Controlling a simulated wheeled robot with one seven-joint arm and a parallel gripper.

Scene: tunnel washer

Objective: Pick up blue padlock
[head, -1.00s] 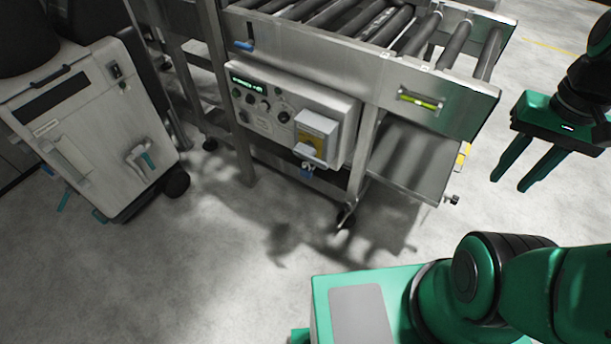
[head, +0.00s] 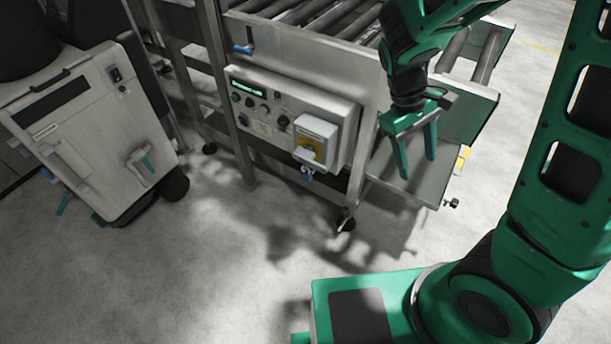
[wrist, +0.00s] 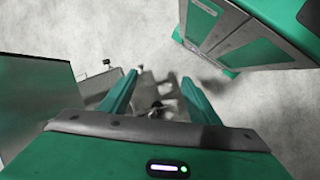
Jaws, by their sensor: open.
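The blue padlock (head: 307,174) is small and hangs below the grey switch handle on the yellow-and-grey isolator (head: 316,143) of the control box. I see it only in the head view. My gripper (head: 418,168) is open and empty, its green fingers pointing down, to the right of the padlock and apart from it, in front of the conveyor's lower tray. In the wrist view the two fingers (wrist: 158,92) are spread with nothing held between them. The padlock cannot be made out there.
The control box (head: 272,112) is mounted on the conveyor frame, below the rollers (head: 320,15). The lower metal tray (head: 420,185) juts out behind my gripper. A grey wheeled cabinet (head: 85,125) stands at left. The floor (head: 235,250) in front is clear.

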